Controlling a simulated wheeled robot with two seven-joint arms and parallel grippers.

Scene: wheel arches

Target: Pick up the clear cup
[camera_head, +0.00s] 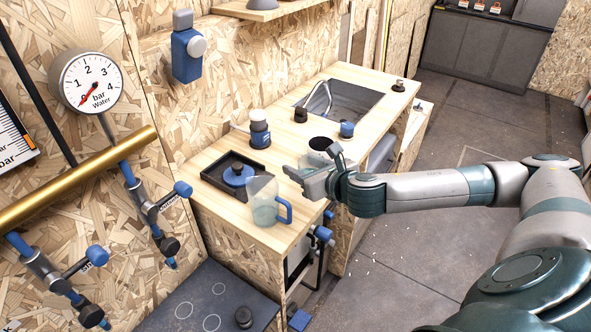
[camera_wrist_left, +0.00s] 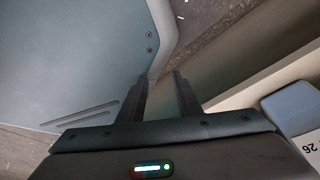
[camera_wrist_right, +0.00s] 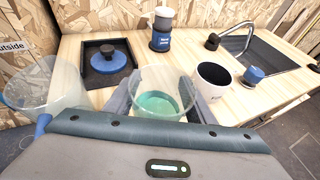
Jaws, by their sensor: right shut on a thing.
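The clear cup (camera_wrist_right: 163,88) sits between the fingers of my right gripper (camera_wrist_right: 160,100), which is shut on it. It has a greenish tint at the bottom. In the head view the cup (camera_head: 308,162) is partly hidden by my right gripper (camera_head: 312,178), near the counter's front edge. I cannot tell if its base touches the counter. My left gripper (camera_wrist_left: 163,78) shows only in its own wrist view, with a gap between its fingers and nothing in it.
A clear jug (camera_head: 263,202) with a blue handle stands left of the cup. A white mug (camera_wrist_right: 212,82) is close on the right. A black tray (camera_head: 211,180) with a blue-lidded pot, a blue-white dispenser (camera_head: 260,130) and a sink (camera_head: 345,98) stand behind on the wooden counter.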

